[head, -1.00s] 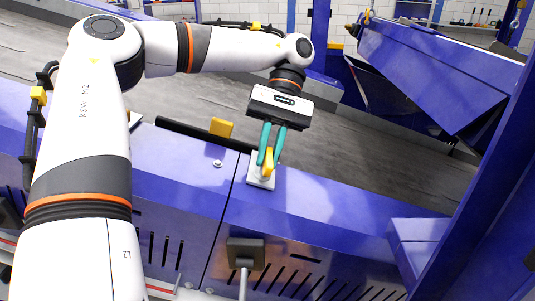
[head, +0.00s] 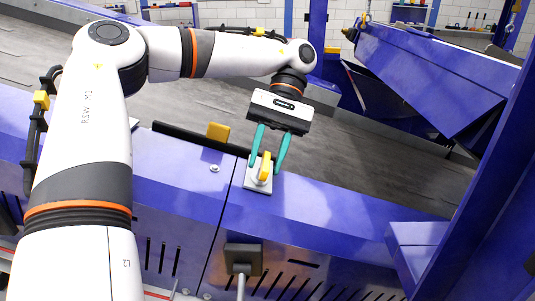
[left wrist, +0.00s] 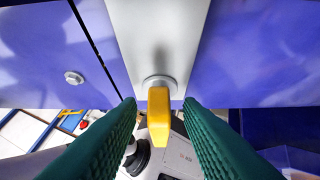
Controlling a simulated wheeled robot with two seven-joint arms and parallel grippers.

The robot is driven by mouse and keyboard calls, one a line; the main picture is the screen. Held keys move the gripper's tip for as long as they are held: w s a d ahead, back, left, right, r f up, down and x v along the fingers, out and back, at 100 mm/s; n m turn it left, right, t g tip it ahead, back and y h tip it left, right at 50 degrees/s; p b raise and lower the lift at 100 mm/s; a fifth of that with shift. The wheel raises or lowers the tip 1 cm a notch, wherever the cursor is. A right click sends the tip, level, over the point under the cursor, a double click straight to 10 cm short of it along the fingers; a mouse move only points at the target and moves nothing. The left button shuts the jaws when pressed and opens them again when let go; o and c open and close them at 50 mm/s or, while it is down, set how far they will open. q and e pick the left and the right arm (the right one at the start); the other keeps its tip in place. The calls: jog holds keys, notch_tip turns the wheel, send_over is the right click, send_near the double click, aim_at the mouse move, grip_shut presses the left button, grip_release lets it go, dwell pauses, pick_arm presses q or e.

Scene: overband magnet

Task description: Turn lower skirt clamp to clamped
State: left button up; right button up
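The lower skirt clamp shows as a yellow handle (head: 265,167) on a pale grey plate (head: 257,186), fixed to the blue frame. In the left wrist view the yellow handle (left wrist: 159,118) stands out from a round hub on the plate (left wrist: 150,40). My left gripper (head: 267,170) is open, its two teal fingers on either side of the handle. The left wrist view also shows the gripper (left wrist: 162,105) with a gap between each finger and the handle. My right gripper is in neither view.
A second yellow piece (head: 218,131) stands by a black strip at the frame's back edge. A grey belt (head: 360,155) runs behind the frame. A dark box with a grey lever (head: 242,262) is on the front face. A blue post rises at the right.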

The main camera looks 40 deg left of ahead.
pick_arm(q)
jog(key=p+v, duration=0.6)
jog(key=v, duration=0.1)
jog(key=shift+w, duration=0.2)
jog(key=shift+a+r, duration=0.1)
dwell(0.5)
